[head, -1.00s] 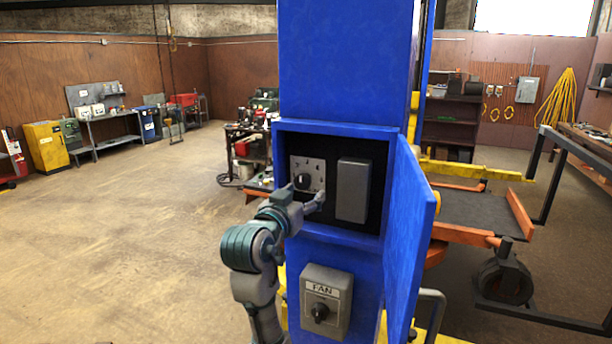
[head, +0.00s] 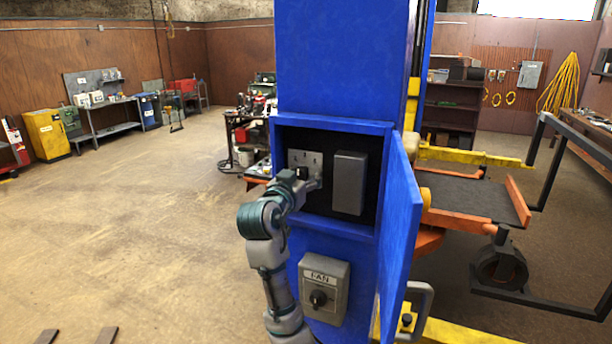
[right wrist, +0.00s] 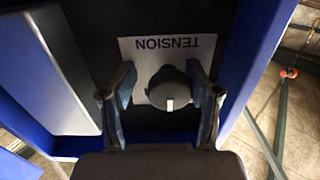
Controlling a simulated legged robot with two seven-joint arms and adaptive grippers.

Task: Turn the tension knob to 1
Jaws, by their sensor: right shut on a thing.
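The tension knob (head: 302,173) is dark and round, on a light plate (head: 312,158) inside the open blue box. In the right wrist view the knob (right wrist: 168,88) sits on the plate marked TENSION (right wrist: 150,46), which appears upside down. A pale pointer mark shows at the knob's lower edge in that view. My right gripper (right wrist: 161,88) has a finger on each side of the knob and is shut on it. In the head view my right gripper (head: 304,184) covers the lower part of the plate. The number under the pointer cannot be read. My left gripper is out of view.
A grey block (head: 349,183) stands right of the plate inside the box. The blue door (head: 402,240) hangs open to the right. A FAN switch box (head: 324,287) is mounted below. The floor (head: 130,220) to the left is mostly clear.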

